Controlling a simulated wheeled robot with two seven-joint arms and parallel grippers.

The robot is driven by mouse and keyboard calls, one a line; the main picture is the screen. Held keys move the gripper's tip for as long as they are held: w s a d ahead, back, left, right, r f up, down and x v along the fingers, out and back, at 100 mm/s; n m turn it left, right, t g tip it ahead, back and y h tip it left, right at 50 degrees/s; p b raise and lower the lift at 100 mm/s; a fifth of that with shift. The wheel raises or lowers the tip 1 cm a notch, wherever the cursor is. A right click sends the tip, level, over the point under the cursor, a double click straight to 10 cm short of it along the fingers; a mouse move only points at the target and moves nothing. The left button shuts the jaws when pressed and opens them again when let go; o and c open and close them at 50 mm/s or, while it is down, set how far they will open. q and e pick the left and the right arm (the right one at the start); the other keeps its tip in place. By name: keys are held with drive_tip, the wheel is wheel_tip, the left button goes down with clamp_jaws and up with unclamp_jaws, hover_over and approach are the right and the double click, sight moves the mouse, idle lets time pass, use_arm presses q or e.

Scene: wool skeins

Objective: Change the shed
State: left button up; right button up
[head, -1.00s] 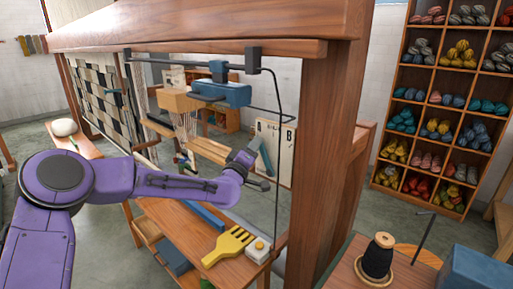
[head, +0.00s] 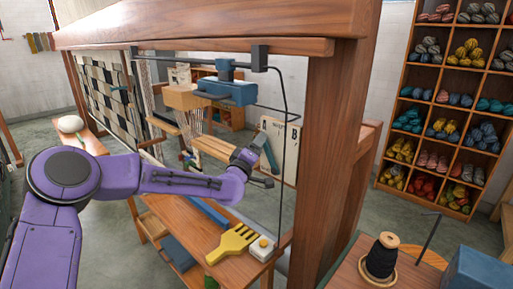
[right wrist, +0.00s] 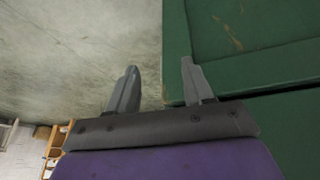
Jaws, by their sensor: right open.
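The wooden loom frame (head: 335,150) fills the middle of the head view. A white board (head: 290,150) marked A and B stands behind its front post. A blue-grey bar (head: 270,156) shows slanted in front of the board. My left gripper (head: 264,166) is at this bar, at the end of my purple arm. Whether its fingers touch or hold the bar cannot be told. A checked black-and-white cloth (head: 103,92) hangs on the loom at left. In the right wrist view my right gripper (right wrist: 160,88) is open, with nothing between its fingers.
A yellow comb (head: 232,243) and a small white box (head: 262,248) lie on the bench below the loom. A dark spool (head: 381,258) stands front right. Shelves of wool skeins (head: 450,130) stand at right. A green surface (right wrist: 240,50) is near my right gripper.

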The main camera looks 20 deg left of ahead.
use_arm(q)
drive_tip(key=s+f+b, duration=0.2)
drive_tip(key=s, duration=0.8)
drive_tip(key=shift+s, duration=0.2)
